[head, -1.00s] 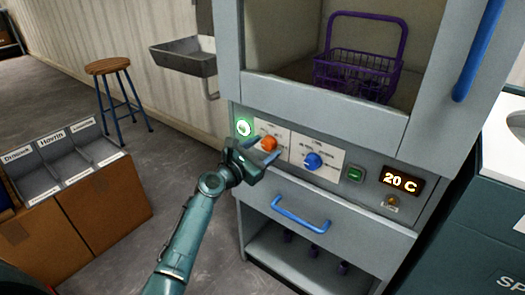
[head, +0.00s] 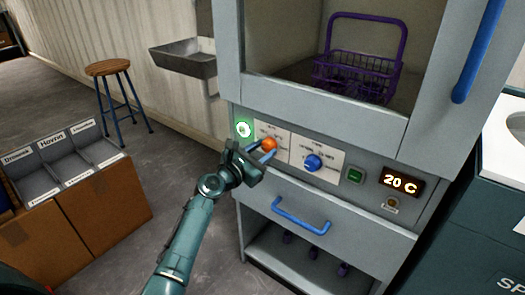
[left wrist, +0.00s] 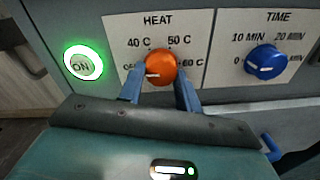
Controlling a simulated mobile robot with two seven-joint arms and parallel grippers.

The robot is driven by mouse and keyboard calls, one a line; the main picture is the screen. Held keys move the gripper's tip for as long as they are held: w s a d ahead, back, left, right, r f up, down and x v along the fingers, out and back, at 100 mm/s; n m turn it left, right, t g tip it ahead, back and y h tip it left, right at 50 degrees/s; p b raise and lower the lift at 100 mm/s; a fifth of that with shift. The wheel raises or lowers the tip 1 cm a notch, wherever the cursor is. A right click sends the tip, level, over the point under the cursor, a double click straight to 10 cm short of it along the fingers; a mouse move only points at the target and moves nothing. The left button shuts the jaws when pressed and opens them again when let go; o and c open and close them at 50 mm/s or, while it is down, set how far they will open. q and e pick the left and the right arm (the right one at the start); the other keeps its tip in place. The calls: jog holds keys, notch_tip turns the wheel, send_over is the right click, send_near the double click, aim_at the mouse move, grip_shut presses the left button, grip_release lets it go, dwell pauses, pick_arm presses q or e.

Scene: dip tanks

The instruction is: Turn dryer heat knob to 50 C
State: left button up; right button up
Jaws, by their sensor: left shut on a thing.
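The orange heat knob (head: 270,145) is on the dryer's front panel. It also shows in the left wrist view (left wrist: 161,67), under the label HEAT with 40 C, 50 C and 60 C marks around it. Its white pointer mark points left, toward a spot covered by a finger. My left gripper (head: 266,151) is shut on the knob, one blue finger on each side. The dryer display (head: 401,181) reads 20 C. My right gripper is not in view.
The blue time knob (head: 313,162) sits right of the heat knob, and a green-lit ON button (head: 243,129) left of it. A blue drawer handle (head: 301,215) is below. A purple basket (head: 352,72) stands in the chamber above. A stool (head: 107,68) stands at left.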

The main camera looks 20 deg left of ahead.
pick_arm(q)
jog(key=m, duration=0.6)
jog(key=shift+a+r+m, duration=0.1)
jog(key=shift+m, duration=0.3)
jog(key=m, duration=0.6)
jog(key=shift+r+b, duration=0.1)
jog(key=shift+b, duration=0.3)
jog(key=m, duration=0.5)
jog(key=shift+r+m+y, duration=0.15)
jog(key=shift+m+y, duration=0.15)
jog(key=shift+y, duration=0.1)
jog(key=m+p, duration=0.1)
jog(key=m, duration=0.2)
jog(key=shift+m, duration=0.7)
